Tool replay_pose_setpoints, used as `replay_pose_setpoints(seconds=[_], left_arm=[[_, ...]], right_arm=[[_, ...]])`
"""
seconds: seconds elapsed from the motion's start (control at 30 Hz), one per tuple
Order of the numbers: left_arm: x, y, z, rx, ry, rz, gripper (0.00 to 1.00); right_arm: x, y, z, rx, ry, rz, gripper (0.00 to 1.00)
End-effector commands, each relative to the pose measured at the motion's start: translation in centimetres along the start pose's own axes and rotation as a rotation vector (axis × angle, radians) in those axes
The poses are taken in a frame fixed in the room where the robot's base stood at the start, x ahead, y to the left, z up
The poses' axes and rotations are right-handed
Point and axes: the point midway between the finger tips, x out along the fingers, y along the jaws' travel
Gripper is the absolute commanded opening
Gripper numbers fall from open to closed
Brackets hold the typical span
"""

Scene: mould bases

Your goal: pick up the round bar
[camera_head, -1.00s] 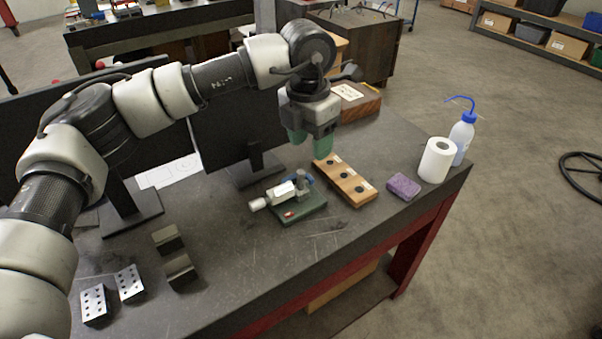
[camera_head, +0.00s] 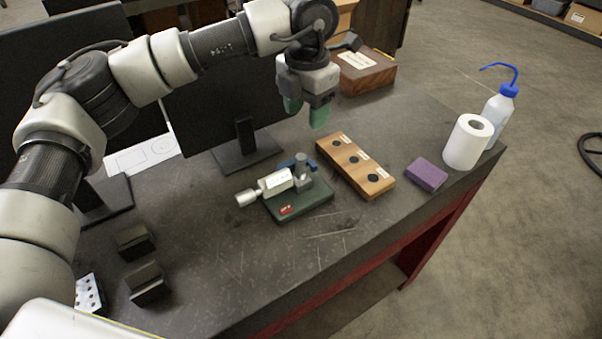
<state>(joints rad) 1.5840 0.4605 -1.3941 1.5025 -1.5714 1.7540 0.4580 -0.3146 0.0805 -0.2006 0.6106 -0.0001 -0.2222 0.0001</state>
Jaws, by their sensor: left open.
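A short grey upright cylinder (camera_head: 304,174), which looks like the round bar, stands at the right part of a fixture with a green base (camera_head: 305,204). The fixture also has a silver-white barrel lying to the left and a blue part behind the cylinder. Whether the cylinder is loose or part of the fixture I cannot tell. My left gripper (camera_head: 306,110) has green fingertips pointing down, apart and empty. It hangs above the table, farther back than the fixture and the wooden block. My right gripper is not in view.
A wooden block (camera_head: 355,167) with three dark holes lies right of the fixture. A purple sponge (camera_head: 427,174), paper roll (camera_head: 467,142) and wash bottle (camera_head: 498,112) stand farther right. Two dark blocks (camera_head: 148,283) lie front left. Monitors stand behind. A wooden box (camera_head: 367,75) sits at the back.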

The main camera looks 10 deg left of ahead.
Motion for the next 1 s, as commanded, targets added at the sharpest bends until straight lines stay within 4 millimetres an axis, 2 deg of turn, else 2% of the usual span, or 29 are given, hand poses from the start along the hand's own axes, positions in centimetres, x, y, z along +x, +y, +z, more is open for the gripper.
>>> replay_pose_setpoints(seconds=[0.03, 0.07, 0.27, 0.4, 0.67, 0.8, 1.0], left_arm=[[1.0, 0.0, 0.0, 0.000, 0.000, 0.000, 0.53], [1.1, 0.0, 0.0, 0.000, 0.000, 0.000, 0.53], [3.0, 0.1, -0.1, -0.001, 0.003, -0.001, 0.53], [5.1, 0.1, -0.1, -0.001, 0.003, -0.001, 0.53], [7.2, 0.1, -0.4, 0.000, 0.003, -0.001, 0.53], [9.1, 0.4, -1.1, -0.001, 0.004, -0.001, 0.53], [11.5, 0.3, -1.0, 0.000, 0.001, -0.002, 0.53]], right_arm=[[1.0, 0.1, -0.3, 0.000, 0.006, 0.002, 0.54], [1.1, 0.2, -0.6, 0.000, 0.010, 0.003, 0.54], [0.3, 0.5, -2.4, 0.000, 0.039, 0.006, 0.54], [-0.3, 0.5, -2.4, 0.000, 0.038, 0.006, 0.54], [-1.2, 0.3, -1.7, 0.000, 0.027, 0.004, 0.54], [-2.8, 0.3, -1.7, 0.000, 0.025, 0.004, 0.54], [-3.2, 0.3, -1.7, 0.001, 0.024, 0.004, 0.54]])
